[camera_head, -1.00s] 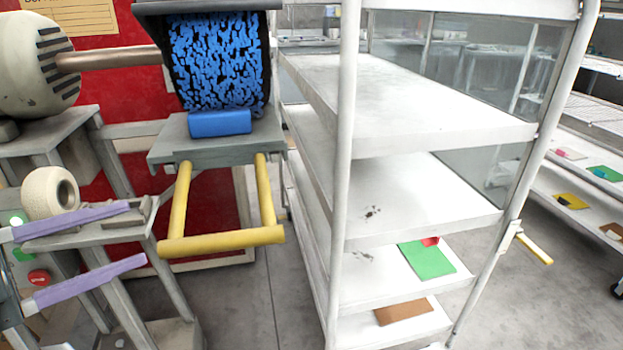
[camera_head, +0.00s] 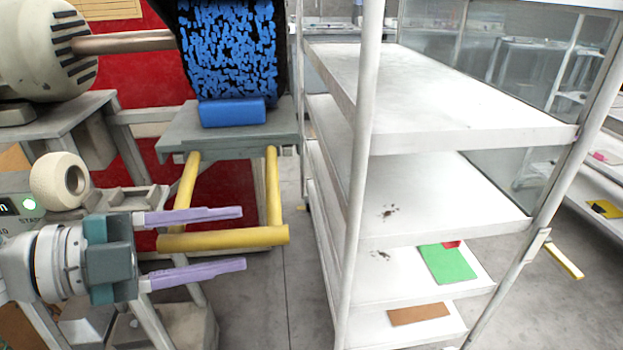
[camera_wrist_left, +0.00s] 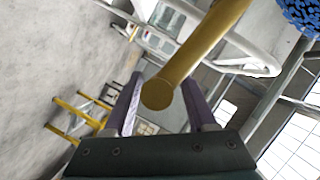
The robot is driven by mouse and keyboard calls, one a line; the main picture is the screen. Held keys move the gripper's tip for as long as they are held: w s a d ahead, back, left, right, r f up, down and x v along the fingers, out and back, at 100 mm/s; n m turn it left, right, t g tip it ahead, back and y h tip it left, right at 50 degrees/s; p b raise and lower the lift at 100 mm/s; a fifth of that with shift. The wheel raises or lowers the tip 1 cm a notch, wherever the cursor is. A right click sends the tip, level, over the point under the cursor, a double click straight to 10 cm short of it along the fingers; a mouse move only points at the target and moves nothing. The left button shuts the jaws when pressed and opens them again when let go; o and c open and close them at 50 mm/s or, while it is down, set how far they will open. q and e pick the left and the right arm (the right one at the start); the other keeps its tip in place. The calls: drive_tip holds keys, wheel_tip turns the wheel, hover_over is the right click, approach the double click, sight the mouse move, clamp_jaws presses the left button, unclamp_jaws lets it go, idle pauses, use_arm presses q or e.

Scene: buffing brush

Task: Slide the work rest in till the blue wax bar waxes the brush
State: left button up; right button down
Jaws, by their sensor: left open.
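The work rest is a grey plate (camera_head: 170,147) with a yellow U-shaped handle (camera_head: 268,236) at its near side. The blue wax bar (camera_head: 232,111) lies on the plate, in front of the lower face of the black brush with blue speckles (camera_head: 228,50). I cannot tell whether bar and brush touch. My left gripper (camera_head: 242,238) is open, its two purple fingers above and below the handle's front bar in the head view. In the left wrist view the yellow handle (camera_wrist_left: 200,45) runs between the open fingers of my left gripper (camera_wrist_left: 162,80). My right gripper is not in view.
A cream motor (camera_head: 45,45) with a shaft stands left of the brush. A cream roller (camera_head: 60,180) sits near my left gripper. A white shelf rack (camera_head: 440,150) stands close on the right, with a green sheet (camera_head: 447,265) on a lower shelf. Bare floor shows between.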

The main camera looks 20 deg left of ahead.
use_arm(q)
drive_tip(key=shift+w+d, duration=0.15)
drive_tip(key=shift+c, duration=0.3)
clamp_jaws()
idle(1.1)
